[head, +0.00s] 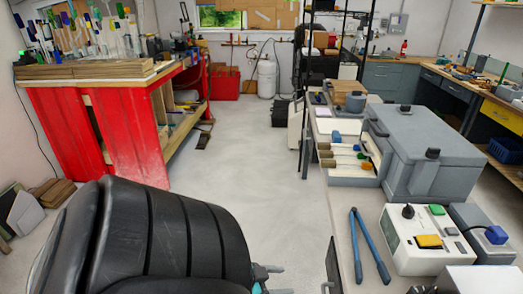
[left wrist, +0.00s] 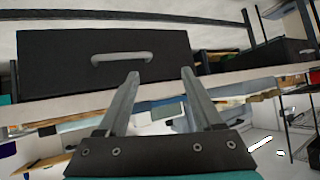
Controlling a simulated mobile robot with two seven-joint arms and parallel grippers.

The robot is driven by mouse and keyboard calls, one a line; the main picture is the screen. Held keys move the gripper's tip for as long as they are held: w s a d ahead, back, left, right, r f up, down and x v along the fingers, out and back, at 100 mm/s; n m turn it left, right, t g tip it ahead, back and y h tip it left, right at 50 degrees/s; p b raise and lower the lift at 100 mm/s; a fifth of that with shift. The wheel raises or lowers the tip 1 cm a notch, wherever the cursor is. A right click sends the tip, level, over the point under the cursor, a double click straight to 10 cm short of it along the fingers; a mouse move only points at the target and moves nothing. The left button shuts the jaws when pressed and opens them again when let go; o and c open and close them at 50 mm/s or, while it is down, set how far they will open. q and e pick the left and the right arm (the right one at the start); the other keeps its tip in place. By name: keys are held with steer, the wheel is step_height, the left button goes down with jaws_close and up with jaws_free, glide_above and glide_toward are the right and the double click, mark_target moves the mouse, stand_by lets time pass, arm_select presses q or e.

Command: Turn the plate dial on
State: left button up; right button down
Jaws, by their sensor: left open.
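A white control box (head: 429,243) stands on the bench at the right in the head view. It carries a black dial (head: 408,211), a green button (head: 437,210) and a yellow switch (head: 429,241). I cannot read the dial's setting. My left gripper (head: 268,275) shows partly at the bottom of the head view, left of the bench and well away from the box. In the left wrist view my left gripper (left wrist: 160,73) has its two fingers apart with nothing between them. My right gripper is not clearly seen.
A blue two-legged tool (head: 370,250) lies on the bench left of the box. A large grey lidded box (head: 425,150) stands behind. A black drawer front (left wrist: 60,65) with a grey handle (left wrist: 122,57) faces my left gripper. The floor (head: 250,170) is clear.

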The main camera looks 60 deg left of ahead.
arm_select(q)
steer(key=shift+s+a+f+n+g+y, duration=0.2)
steer(key=shift+s+a+f, duration=0.1)
steer(key=shift+s+f, duration=0.3)
steer(key=shift+s+a+f+n+g+y, duration=0.1)
steer(key=shift+s+a+f+y, duration=0.15)
steer(key=shift+s+f, duration=0.35)
steer(key=shift+c, duration=0.3)
